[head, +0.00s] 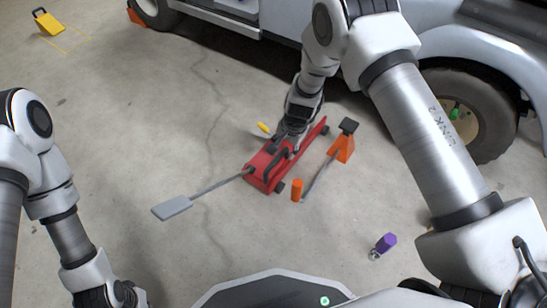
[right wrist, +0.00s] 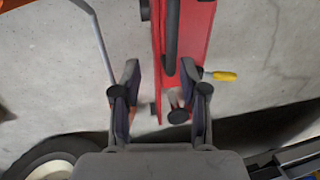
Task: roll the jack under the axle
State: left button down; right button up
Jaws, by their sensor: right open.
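The red jack (head: 263,160) lies on the concrete floor in the middle of the head view. A grey rod runs left from it to a flat grey pad (head: 172,208). My right gripper (head: 290,138) is over the jack and hides part of its top. In the right wrist view the gripper (right wrist: 162,88) is open, with the red jack body (right wrist: 200,35) beyond the fingers. I cannot tell whether they touch. The axle is hidden under the vehicle (head: 440,38). My left gripper (head: 125,295) is partly cut off at the bottom left.
An orange grip (head: 296,190) on a grey bar lies close by. A yellow-handled tool (head: 264,127) lies beyond the jack. A purple item (head: 385,243) and a wheel (head: 480,115) are at the right.

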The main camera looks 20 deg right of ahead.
aim_at(277, 158)
jog(key=f+b, duration=0.1)
jog(key=f, duration=0.1)
jog(key=w+a+f+b, duration=0.1)
jog(key=f+b, duration=0.1)
jog(key=f, duration=0.1)
jog(key=w+f+b, duration=0.1)
jog(key=f, duration=0.1)
jog(key=shift+w+a+f+b, duration=0.25)
jog(key=shift+a+b, duration=0.1)
jog(key=shift+a, duration=0.05)
jog(key=shift+r, duration=0.1)
grip_shut()
